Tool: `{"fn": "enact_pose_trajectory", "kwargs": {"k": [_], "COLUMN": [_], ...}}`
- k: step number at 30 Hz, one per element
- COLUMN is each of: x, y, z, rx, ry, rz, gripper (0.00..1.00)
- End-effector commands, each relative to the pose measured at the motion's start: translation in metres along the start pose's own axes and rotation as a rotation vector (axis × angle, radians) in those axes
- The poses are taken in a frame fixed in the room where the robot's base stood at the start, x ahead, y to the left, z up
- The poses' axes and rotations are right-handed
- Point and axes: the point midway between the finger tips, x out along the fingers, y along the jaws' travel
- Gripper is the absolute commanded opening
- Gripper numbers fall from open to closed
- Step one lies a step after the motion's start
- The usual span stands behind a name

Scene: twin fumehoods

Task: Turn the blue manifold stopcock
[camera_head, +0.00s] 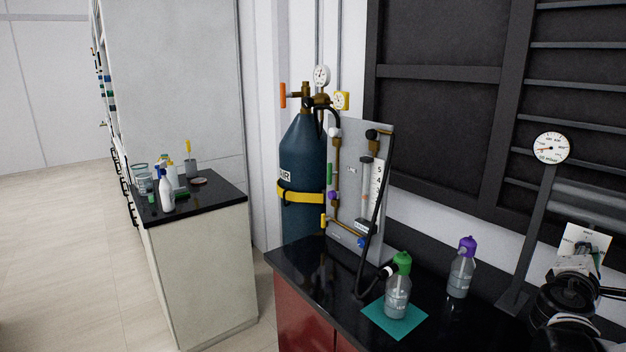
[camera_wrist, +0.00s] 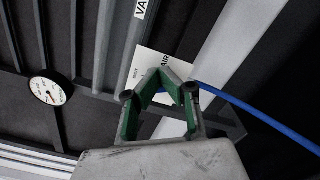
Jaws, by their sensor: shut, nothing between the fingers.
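A blue hose (camera_wrist: 255,113) runs from behind the fingers to the right edge of the wrist view. A small blue part (camera_wrist: 162,90) shows between the finger links; I cannot tell whether it is the stopcock or more hose. The fingers hide whatever lies behind them, and contact is unclear. In the head view, the white card (camera_head: 585,243) is at far right, beside my dark arm, which hides what is behind it.
A dial gauge (camera_head: 551,148) stands on a dark post left of the card. A purple-capped bottle (camera_head: 461,268) and a green-capped bottle (camera_head: 398,290) stand on the black bench. A blue gas cylinder (camera_head: 303,165) and a tubing panel (camera_head: 372,150) are farther left.

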Motion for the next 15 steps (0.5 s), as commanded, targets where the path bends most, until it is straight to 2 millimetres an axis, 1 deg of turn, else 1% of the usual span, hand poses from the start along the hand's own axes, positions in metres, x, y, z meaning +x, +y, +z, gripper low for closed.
{"fn": "enact_pose_trajectory", "kwargs": {"k": [9, 15], "x": [-0.0001, -0.0002], "y": [-0.0001, -0.0023], "z": [0.0005, 0.0055], "rx": [0.0, 0.0], "ry": [0.0, -0.001], "rz": [0.0, 0.0], "gripper": [0.0, 0.0]}}
